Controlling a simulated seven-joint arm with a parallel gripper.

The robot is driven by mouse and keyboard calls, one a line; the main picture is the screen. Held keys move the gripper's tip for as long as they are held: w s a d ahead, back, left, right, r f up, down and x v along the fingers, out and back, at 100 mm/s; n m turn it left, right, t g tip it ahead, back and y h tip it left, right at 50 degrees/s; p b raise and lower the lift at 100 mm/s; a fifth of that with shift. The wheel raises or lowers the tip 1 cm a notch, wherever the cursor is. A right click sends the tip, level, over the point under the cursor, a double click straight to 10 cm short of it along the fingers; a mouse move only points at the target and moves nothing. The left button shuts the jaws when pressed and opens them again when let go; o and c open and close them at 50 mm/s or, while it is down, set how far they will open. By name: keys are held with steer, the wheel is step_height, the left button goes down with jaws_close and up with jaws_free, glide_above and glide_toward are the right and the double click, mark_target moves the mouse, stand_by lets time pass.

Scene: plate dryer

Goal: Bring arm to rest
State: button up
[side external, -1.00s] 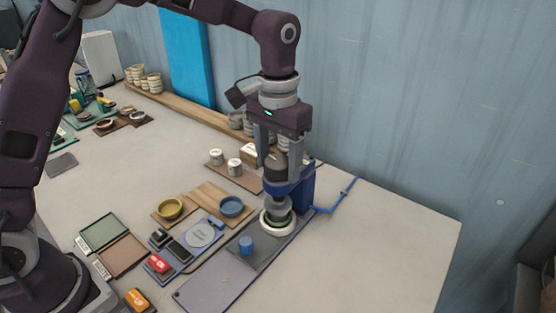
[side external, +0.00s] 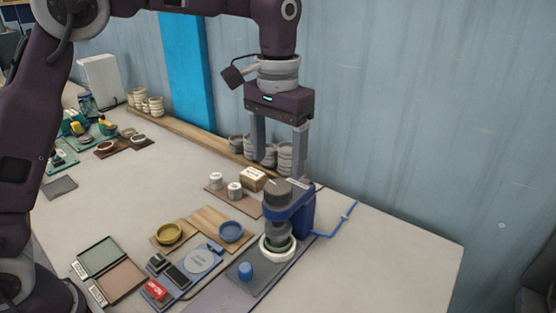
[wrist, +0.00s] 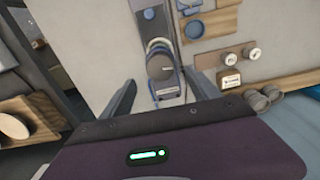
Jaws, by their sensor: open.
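My gripper (side external: 276,160) is open and empty in the side external view, its two fingers pointing down above and slightly behind the blue dryer stand. The blue stand (side external: 304,212) holds a dark grey cylindrical dryer (side external: 278,192) upright over a white ring-shaped base (side external: 278,248). The fingers are apart from the dryer. In the wrist view my open fingers (wrist: 160,95) lie either side of the dark round dryer top (wrist: 159,66), with a gap below it.
A yellow bowl (side external: 169,233) and a blue bowl (side external: 231,231) stand to the left. Stacked grey cups (side external: 285,158) line the wall behind. The table's right side is clear apart from a blue hose (side external: 335,222).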

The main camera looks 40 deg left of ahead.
steer(key=s+a+r+t, duration=0.1)
steer(key=s+a+r, duration=0.3)
steer(key=s+r, duration=0.15)
steer(key=s+a+f+t, duration=0.2)
steer(key=s, duration=0.8)
steer(key=s+a+f+t, duration=0.2)
steer(key=s+a, duration=0.1)
steer(key=s, duration=0.7)
steer(key=shift+s+a+t, duration=0.2)
steer(key=shift+s+t, duration=0.1)
steer(key=shift+s, duration=0.1)
